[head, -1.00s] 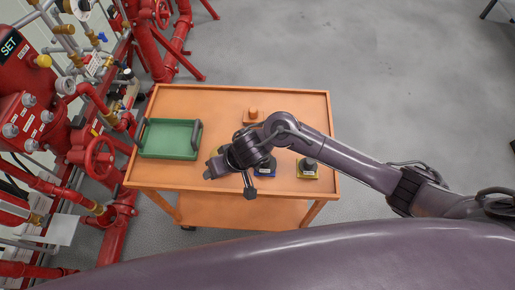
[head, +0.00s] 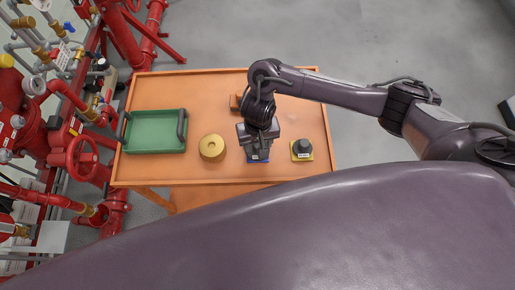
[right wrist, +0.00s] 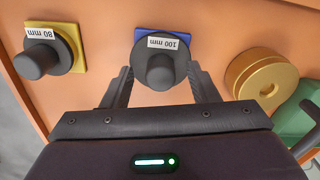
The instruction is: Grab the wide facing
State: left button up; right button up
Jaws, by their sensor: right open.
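My right gripper (head: 256,143) is above the blue base and hides most of the 100 mm facing in the head view. In the right wrist view its open fingers (right wrist: 163,88) stand either side of that facing's knob, with gaps visible. My left gripper is not in view.
A brass ring (head: 212,148) lies on the orange cart top (head: 190,95), left of the gripper. A green tray (head: 155,131) with dark handles is farther left. Red pipes and valves line the left side.

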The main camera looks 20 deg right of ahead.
jog(key=shift+f, duration=0.55)
jog(key=c, duration=1)
jog(key=shift+c, duration=0.2)
jog(key=shift+r, duration=0.1)
